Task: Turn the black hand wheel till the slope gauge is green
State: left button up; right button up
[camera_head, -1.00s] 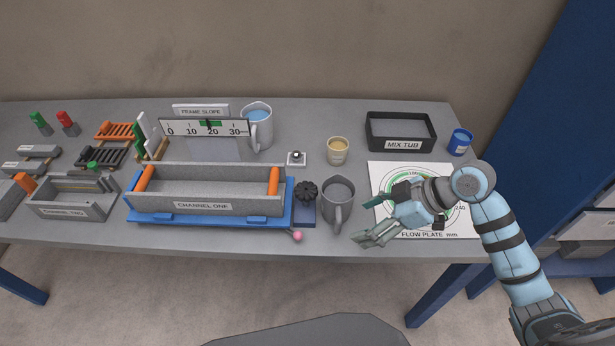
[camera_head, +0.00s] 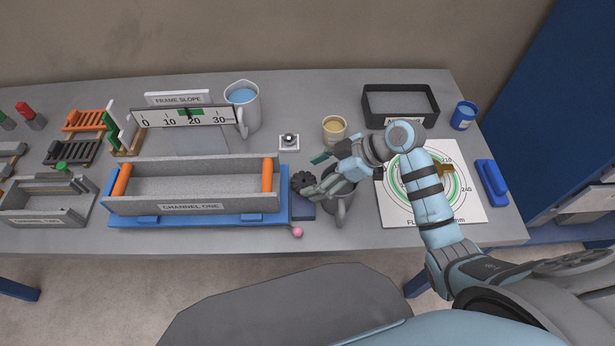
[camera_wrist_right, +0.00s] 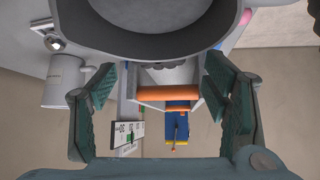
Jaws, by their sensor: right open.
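The black hand wheel (camera_head: 302,182) sits on a small blue block (camera_head: 303,207) at the right end of the channel frame (camera_head: 195,217). The FRAME SLOPE gauge (camera_head: 158,118) stands behind the channel. Its small dark pointer appears to lie within the green band, around 20, though it is tiny. It also shows at an angle in the right wrist view (camera_wrist_right: 125,133). My right gripper (camera_head: 315,174) is open, with its fingertips close to the wheel's right side; I cannot tell if they touch. My left gripper is not in view.
A grey mug (camera_head: 343,208) stands under my right gripper, and its bowl (camera_wrist_right: 150,25) fills the top of the wrist view. A beige cup (camera_head: 334,129), a water jug (camera_head: 242,105) and a black tub (camera_head: 400,104) stand behind. The flow plate (camera_head: 462,205) lies right.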

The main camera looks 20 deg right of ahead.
aim_at(304, 180)
jog(key=x, duration=0.3)
jog(key=shift+w+f, duration=0.1)
jog(key=shift+w, duration=0.15)
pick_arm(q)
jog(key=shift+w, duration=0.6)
pick_arm(e)
jog(key=shift+s, duration=0.2)
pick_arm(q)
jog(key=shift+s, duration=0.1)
pick_arm(e)
jog(key=shift+c, duration=0.4)
jog(key=c, duration=1.1)
jog(key=shift+s+r+m+t+p, duration=0.15)
jog(key=shift+r+m+t+p, duration=0.3)
jog(key=shift+p, duration=0.6)
jog(key=shift+f+m+h, duration=0.25)
jog(key=shift+m+h, duration=0.05)
jog(key=shift+m, duration=0.05)
jog(key=shift+w+f, duration=0.15)
jog(key=shift+w, duration=0.1)
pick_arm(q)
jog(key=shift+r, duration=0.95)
pick_arm(e)
jog(key=o, duration=1.2)
jog(key=shift+s, duration=0.15)
